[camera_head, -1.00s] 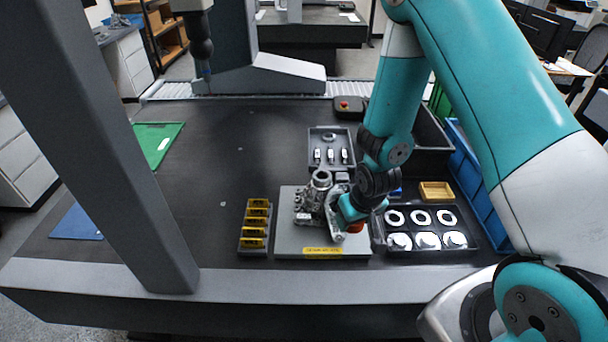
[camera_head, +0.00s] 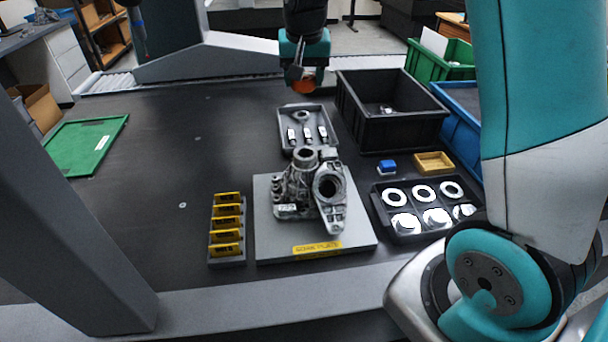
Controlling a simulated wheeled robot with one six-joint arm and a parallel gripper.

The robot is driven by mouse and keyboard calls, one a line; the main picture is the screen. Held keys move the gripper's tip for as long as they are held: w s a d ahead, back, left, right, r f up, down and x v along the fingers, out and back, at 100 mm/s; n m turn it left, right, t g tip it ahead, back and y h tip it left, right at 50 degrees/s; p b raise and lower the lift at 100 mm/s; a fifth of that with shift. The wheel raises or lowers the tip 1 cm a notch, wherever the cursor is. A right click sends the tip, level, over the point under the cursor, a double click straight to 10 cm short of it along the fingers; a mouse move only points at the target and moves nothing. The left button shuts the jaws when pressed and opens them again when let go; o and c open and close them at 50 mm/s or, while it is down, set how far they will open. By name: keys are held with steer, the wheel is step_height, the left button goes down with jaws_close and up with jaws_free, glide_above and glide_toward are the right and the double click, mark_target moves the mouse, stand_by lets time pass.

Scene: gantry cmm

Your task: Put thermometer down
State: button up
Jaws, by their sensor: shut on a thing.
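My gripper (camera_head: 298,78) is at the back of the dark table, above and behind the small grey parts tray. It is shut on a small orange-red thing (camera_head: 303,87), which I take to be the thermometer. Only its lower part shows below the jaws; the rest is hidden. I cannot tell whether it touches the table.
A metal casting (camera_head: 328,185) stands on a grey plate (camera_head: 270,247). Around it are a small parts tray (camera_head: 283,138), a yellow-block rack (camera_head: 228,262), a ring tray (camera_head: 382,212), a black bin (camera_head: 345,107) and a green mat (camera_head: 85,145). The left-middle table is clear.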

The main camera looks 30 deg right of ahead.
steer(key=shift+s+r+m+b, duration=0.15)
steer(key=shift+r+m+b, duration=0.15)
steer(key=shift+r, duration=0.35)
steer(key=shift+s+r+m+b, duration=0.15)
steer(key=shift+r+m+b, duration=0.1)
steer(key=shift+r, duration=0.35)
steer(key=shift+s+f, duration=0.1)
steer(key=shift+f, duration=0.05)
step_height(320, 180, down, 19)
steer(key=shift+r+p, duration=0.1)
steer(key=shift+p, duration=0.2)
steer(key=o, duration=1)
steer(key=shift+c, duration=0.2)
